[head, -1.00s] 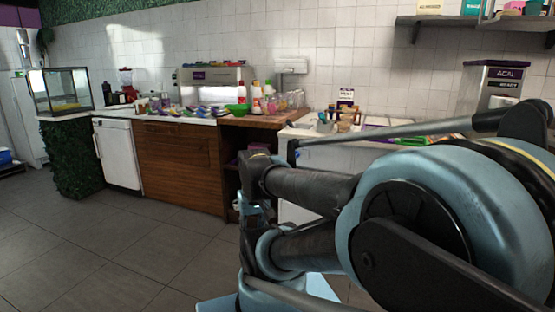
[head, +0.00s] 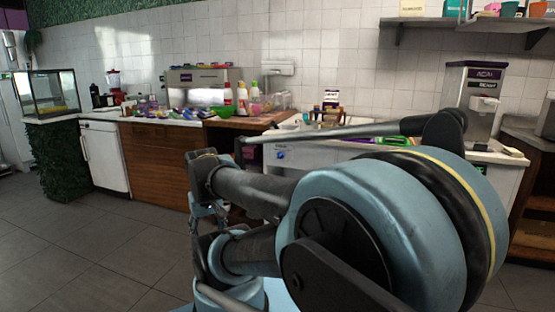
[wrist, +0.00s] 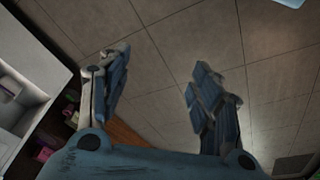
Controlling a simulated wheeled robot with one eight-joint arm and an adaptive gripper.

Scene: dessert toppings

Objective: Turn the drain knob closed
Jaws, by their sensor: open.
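My gripper (wrist: 158,78) shows in the wrist view with its two fingers spread apart and nothing between them. Floor tiles lie behind the fingers, and the gripper touches nothing that I can see. I cannot make out a drain knob for certain in either view. A small blue mark (head: 280,153) shows on the front of a white unit (head: 312,155) in the head view, too small to tell what it is. My arm hides much of that unit's front.
An acai machine (head: 470,100) stands on the counter at right. A wooden cabinet (head: 158,165) and white dishwasher (head: 104,157) line the wall at left. A glass case (head: 45,92) stands on a leafy stand. Bottles and toppings crowd the counter. Tiled floor (head: 75,250) is clear at left.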

